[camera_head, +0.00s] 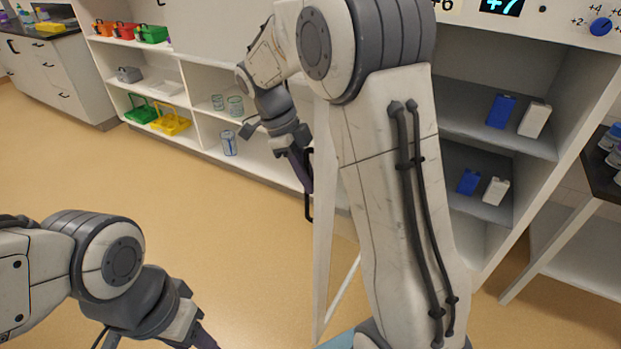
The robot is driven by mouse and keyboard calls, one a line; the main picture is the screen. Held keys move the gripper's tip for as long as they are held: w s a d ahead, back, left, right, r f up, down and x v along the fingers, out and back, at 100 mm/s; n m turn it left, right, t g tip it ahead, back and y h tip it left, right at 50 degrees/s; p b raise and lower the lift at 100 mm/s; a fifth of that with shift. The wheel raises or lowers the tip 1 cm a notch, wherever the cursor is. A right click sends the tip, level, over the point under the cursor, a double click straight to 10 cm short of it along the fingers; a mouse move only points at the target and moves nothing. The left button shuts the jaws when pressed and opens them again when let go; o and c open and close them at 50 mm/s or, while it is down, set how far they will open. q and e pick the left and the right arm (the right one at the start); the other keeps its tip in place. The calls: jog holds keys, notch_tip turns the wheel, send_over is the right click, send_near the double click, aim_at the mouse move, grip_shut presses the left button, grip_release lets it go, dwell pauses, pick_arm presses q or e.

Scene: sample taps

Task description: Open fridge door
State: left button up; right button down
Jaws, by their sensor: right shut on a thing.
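The fridge door (324,230) stands open and shows nearly edge-on, left of the fridge interior. Its black handle (308,208) is on the door's left face. My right gripper (302,172) is shut on the handle; the fingertips overlap it. My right arm crosses in front of the door and hides much of it and part of the fridge opening. My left gripper (205,340) is at the bottom edge, away from the door and largely cut off, so its opening does not show.
Fridge shelves (500,136) hold blue and white cartons under a panel with a lit display (502,5) and a blue knob. White shelving (180,64) with baskets and jars stands at the back left. A dark-topped table (600,180) stands at right. The floor at left is clear.

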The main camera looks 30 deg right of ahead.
jog(key=c, duration=0.9)
grip_release()
jog(key=shift+p+v, duration=0.8)
jog(key=shift+v, duration=4.45)
